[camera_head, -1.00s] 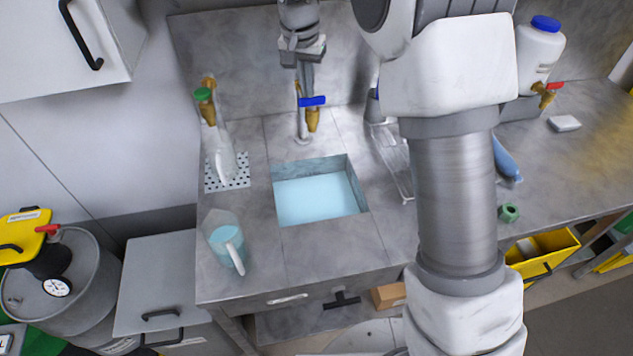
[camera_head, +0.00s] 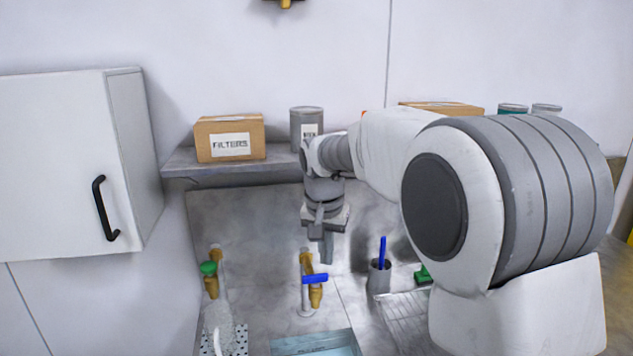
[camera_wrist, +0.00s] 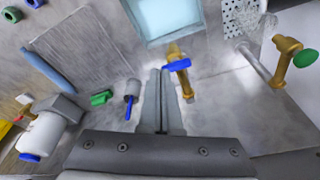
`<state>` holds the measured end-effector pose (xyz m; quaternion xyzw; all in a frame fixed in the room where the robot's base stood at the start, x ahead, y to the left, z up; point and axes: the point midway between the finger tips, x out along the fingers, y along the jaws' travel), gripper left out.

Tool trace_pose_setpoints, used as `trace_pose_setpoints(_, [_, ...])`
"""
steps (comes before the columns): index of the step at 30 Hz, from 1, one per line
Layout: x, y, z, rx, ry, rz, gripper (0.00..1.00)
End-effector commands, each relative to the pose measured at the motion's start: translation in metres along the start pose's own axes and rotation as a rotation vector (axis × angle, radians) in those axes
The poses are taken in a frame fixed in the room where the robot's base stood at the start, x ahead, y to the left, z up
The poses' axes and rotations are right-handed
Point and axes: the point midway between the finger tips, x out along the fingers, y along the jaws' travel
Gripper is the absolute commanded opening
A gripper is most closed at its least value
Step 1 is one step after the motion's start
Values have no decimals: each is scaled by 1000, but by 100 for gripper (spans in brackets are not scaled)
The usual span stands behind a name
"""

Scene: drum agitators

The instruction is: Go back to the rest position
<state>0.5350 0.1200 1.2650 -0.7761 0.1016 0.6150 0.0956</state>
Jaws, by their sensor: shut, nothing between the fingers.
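My gripper (camera_head: 322,240) hangs pointing down above the back of the counter in the head view, beside the brass tap with the blue handle (camera_head: 314,279). In the wrist view my gripper (camera_wrist: 160,73) has its two fingers together with nothing between them. The blue-handled tap (camera_wrist: 178,66) is just right of the fingers there, and I cannot tell the exact gap. My arm covers much of the right side of the head view.
The water-filled sink (camera_wrist: 168,17) lies past the fingertips. A green-handled tap (camera_head: 210,278) stands to the left. A grey cup with a blue-handled tool (camera_head: 379,276) stands right of the gripper. A shelf (camera_head: 190,172) carries a "FILTERS" box (camera_head: 230,138). A wall cabinet (camera_head: 60,165) is at left.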

Motion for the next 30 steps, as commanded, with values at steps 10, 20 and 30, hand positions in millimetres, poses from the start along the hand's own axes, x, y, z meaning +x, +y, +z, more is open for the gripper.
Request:
trace_pose_setpoints(10, [-61, 69, 49, -69, 62, -46, 0])
trace_pose_setpoints(20, [-90, 125, 111, -140, 129, -72, 0])
trace_pose_setpoints(30, [-94, 171, 183, -214, 205, -81, 0])
